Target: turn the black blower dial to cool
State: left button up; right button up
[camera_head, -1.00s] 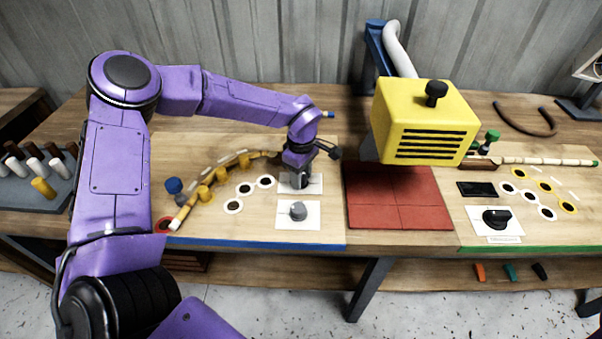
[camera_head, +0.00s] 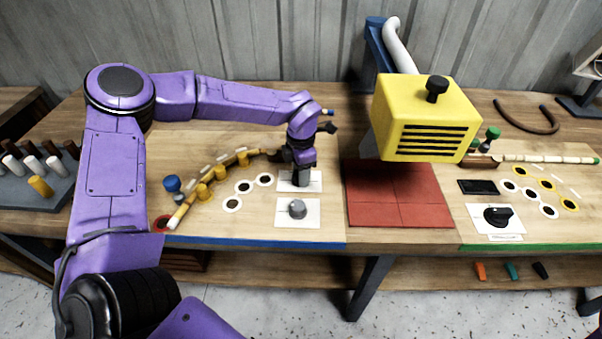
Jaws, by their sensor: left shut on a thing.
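My left gripper (camera_head: 301,184) points straight down onto the upper white plate (camera_head: 285,187) of the blue-edged board. It is shut on the black blower dial there, which the fingers hide, so I cannot read its setting. A grey dial (camera_head: 297,208) sits on the white plate just in front of the gripper. Another black dial (camera_head: 497,216) is on a labelled white plate on the green-edged board at the right, apart from the gripper. My right gripper is not in view.
A yellow blower box (camera_head: 428,118) with a black top knob overhangs the red tiled pad (camera_head: 400,205), right of my gripper. A rattan strip (camera_head: 213,182) curves along yellow pegs at the left. A peg tray (camera_head: 30,195) stands far left.

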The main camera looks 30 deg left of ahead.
pick_arm(q)
jog(key=n+b, duration=0.1)
jog(key=n, duration=0.3)
jog(key=shift+a+f+n, duration=0.1)
jog(key=shift+n, duration=0.2)
jog(key=n+b, duration=0.2)
jog(key=n, duration=0.1)
jog(key=shift+n, duration=0.4)
jog(key=n+b, duration=0.2)
jog(key=n, duration=0.2)
jog(key=shift+a, duration=0.1)
jog(key=shift+n+b, duration=1.25)
jog(key=shift+n, duration=0.85)
jog(key=o, duration=1.1)
jog(key=shift+c, duration=0.2)
